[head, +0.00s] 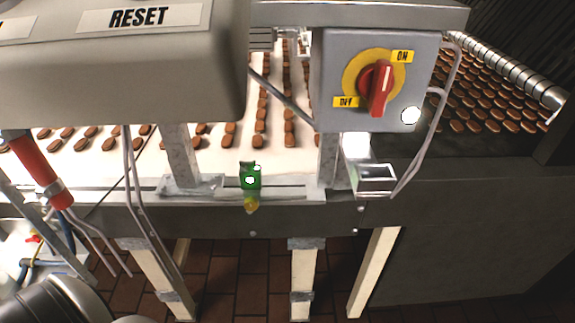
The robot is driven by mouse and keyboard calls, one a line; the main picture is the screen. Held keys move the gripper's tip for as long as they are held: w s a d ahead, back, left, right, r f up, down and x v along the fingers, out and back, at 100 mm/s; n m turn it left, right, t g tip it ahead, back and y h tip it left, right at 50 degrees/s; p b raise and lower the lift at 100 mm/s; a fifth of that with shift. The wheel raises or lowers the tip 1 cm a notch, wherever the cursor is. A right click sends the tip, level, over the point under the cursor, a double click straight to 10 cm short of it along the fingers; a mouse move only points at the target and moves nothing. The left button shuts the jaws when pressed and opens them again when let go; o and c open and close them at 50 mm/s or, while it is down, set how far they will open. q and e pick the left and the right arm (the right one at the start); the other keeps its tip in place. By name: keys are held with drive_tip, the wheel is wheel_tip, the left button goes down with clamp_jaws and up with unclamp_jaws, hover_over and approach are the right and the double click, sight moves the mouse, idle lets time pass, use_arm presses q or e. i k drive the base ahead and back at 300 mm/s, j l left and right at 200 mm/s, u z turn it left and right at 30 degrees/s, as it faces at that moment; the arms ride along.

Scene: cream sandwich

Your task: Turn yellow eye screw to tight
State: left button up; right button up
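The yellow eye screw (251,204) hangs just below a small green block (250,182) on the front rail of the conveyor. It is small in this view, so I cannot tell how its eye is turned or how tight it sits. Neither of my grippers shows in the head view. A rounded grey part at the lower left looks like one of my arm links.
A grey switch box (335,60) with a red knob (378,88) stands right of the screw. A large RESET panel (120,80) overhangs at upper left. A red cylinder (40,172) and cables are at left. Biscuits lie on the white belt (185,158) behind.

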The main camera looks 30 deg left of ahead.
sight(250, 204)
drive_tip(key=j+u, duration=0.1)
drive_tip(key=u, duration=0.25)
drive_tip(key=j+u, duration=0.1)
drive_tip(key=u, duration=0.6)
